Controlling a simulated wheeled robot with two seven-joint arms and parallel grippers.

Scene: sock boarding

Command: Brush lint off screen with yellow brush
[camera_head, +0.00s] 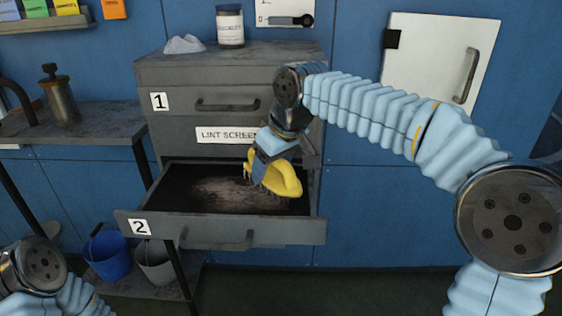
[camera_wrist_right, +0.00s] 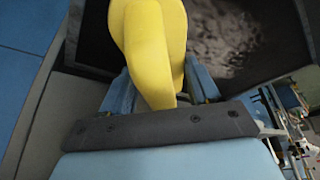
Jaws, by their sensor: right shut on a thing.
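Drawer 2 (camera_head: 185,230) of the grey cabinet is pulled open. Inside it lies a dark screen (camera_head: 180,180) with a pale patch of lint (camera_head: 215,189) on it; the patch also shows in the right wrist view (camera_wrist_right: 222,40). My right gripper (camera_head: 258,168) is shut on the yellow brush (camera_head: 280,179) and holds it over the right part of the drawer, bristles down. I cannot tell whether the bristles touch the screen. In the right wrist view the yellow brush (camera_wrist_right: 150,45) sits between the fingers. My left arm shows at the lower left, but its gripper is out of view.
Closed drawer 1 (camera_head: 190,103) is above, with a jar (camera_head: 230,28) and a crumpled grey cloth (camera_head: 184,44) on the cabinet top. A side table (camera_head: 100,122) holds a metal bottle (camera_head: 60,100). A blue bucket (camera_head: 107,256) and a grey bucket (camera_head: 154,265) stand below.

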